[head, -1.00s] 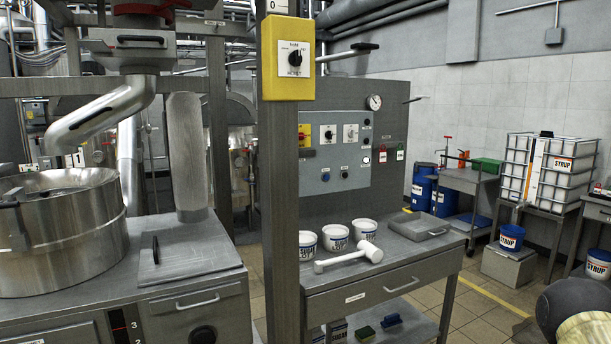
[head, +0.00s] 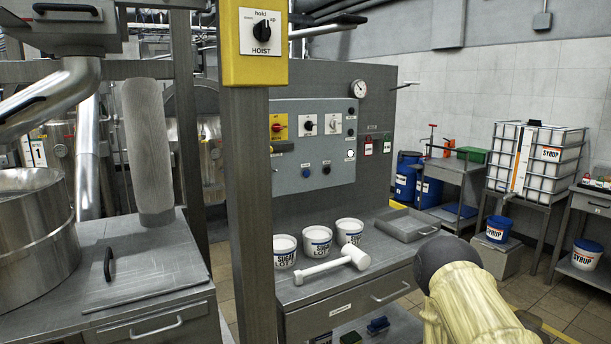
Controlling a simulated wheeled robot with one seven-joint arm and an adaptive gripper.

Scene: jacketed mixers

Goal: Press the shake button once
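A light grey control panel (head: 313,148) is mounted on the dark upright board behind the bench. The labels are too small to read, so I cannot tell which one is the shake button. My arm shows at the lower right as a pale yellow link with a dark rounded end. My gripper's fingers are not in view.
A post with a yellow HOIST switch box (head: 255,42) stands in front, left of the panel. The bench (head: 345,290) below holds several white tubs (head: 318,243) and a white mallet (head: 335,264). A steel vessel (head: 35,230) stands at left. Floor shows at right.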

